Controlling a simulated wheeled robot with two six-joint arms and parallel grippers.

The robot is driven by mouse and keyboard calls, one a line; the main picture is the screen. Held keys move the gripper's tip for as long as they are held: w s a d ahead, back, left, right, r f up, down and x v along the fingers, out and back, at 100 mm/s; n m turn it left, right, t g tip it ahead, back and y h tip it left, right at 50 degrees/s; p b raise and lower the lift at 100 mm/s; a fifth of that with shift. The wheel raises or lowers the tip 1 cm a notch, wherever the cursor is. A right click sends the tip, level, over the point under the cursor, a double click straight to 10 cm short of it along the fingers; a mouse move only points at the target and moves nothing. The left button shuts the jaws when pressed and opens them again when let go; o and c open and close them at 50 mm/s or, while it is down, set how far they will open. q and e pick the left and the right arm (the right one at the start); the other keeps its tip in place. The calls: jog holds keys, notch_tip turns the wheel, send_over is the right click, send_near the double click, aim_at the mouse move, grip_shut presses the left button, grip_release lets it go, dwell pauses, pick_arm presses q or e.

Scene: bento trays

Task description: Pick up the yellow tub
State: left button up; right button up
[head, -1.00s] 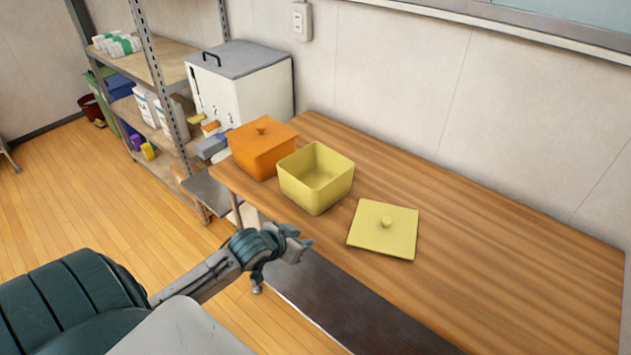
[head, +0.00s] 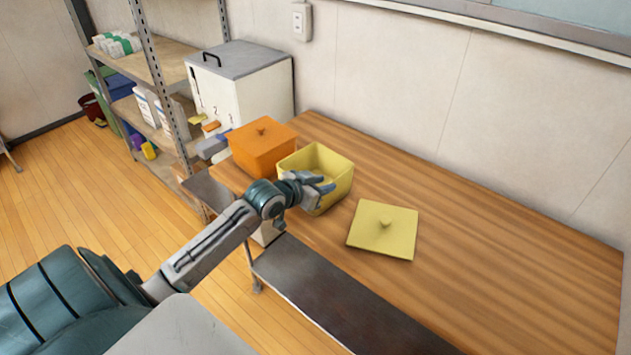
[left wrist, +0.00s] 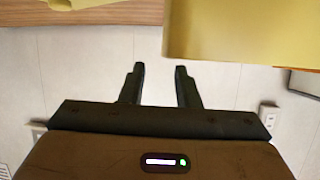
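The yellow tub (head: 341,190) stands upright and open on the wooden table, touching or very close to the orange tub. Its near side is partly hidden by my left gripper (head: 324,187), which is at the tub's near side in the head view. In the left wrist view, the fingers of my left gripper (left wrist: 160,72) are apart with nothing between them. The yellow tub (left wrist: 240,32) fills the upper right there, beyond the fingertips. I cannot tell whether the gripper touches it. My right gripper is not in view.
An orange lidded tub (head: 262,152) stands left of the yellow tub. The table's right part is clear. A white cabinet (head: 243,90) and a metal shelf (head: 150,65) stand at left.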

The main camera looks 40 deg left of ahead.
aim_at(336, 179)
pick_arm(q)
jog(key=x, duration=0.1)
jog(key=p+x, duration=0.1)
jog(key=x, duration=0.1)
jog(key=p+x, duration=0.1)
jog(key=shift+w+a, duration=0.2)
jog(key=shift+w, duration=0.25)
jog(key=shift+w+f, duration=0.1)
jog(key=shift+w, duration=0.05)
jog(key=shift+c, duration=0.9)
grip_shut()
